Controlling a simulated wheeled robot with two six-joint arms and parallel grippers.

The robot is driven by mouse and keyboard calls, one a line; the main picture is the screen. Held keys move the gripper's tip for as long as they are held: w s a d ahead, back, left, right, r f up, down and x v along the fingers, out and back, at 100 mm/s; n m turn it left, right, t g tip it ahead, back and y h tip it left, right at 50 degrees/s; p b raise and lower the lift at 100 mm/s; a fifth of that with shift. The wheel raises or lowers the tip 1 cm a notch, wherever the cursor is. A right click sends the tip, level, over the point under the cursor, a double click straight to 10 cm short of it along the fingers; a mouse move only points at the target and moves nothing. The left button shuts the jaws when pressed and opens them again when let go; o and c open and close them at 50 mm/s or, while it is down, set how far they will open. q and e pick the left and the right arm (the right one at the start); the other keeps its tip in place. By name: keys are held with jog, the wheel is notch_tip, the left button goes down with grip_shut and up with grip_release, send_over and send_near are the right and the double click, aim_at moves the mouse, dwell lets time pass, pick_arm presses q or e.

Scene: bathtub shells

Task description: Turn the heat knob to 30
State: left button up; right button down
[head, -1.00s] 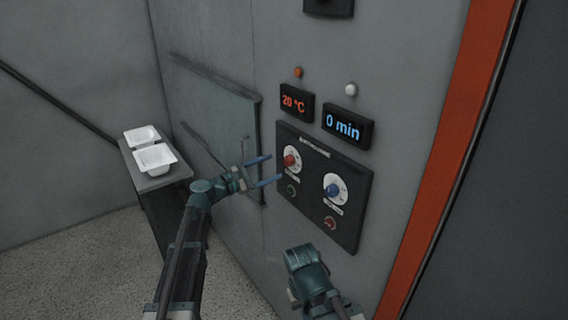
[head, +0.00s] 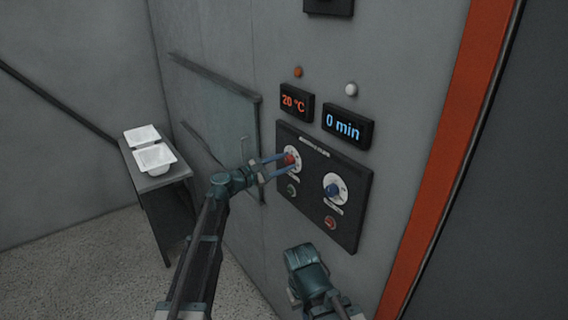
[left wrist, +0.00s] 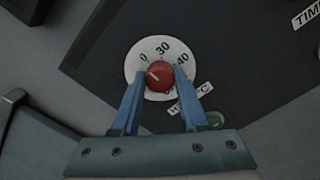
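The red heat knob (head: 289,159) sits on a white dial on the dark control panel (head: 320,222). In the left wrist view the red knob (left wrist: 160,75) has a pale pointer line toward its upper left, and its dial (left wrist: 134,62) shows 0, 30 and 40. The heat display (head: 294,101) reads 20 °C. My left gripper (head: 284,161) has its blue fingers on either side of the knob, open, with small or no visible gaps; contact is unclear.
A blue time knob (head: 333,190) sits right of the heat knob, under a display (head: 347,127) reading 0 min. Small green (head: 291,190) and red (head: 330,223) buttons lie below. A small table (head: 163,182) with white trays (head: 156,158) stands at the left.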

pick_arm(q)
grip_shut()
jog(key=shift+m, duration=0.3)
jog(key=m, duration=0.4)
jog(key=shift+m, duration=0.3)
jog(key=shift+f+m, duration=0.1)
jog(key=shift+m, duration=2.1)
jog(key=o, duration=0.6)
grip_release()
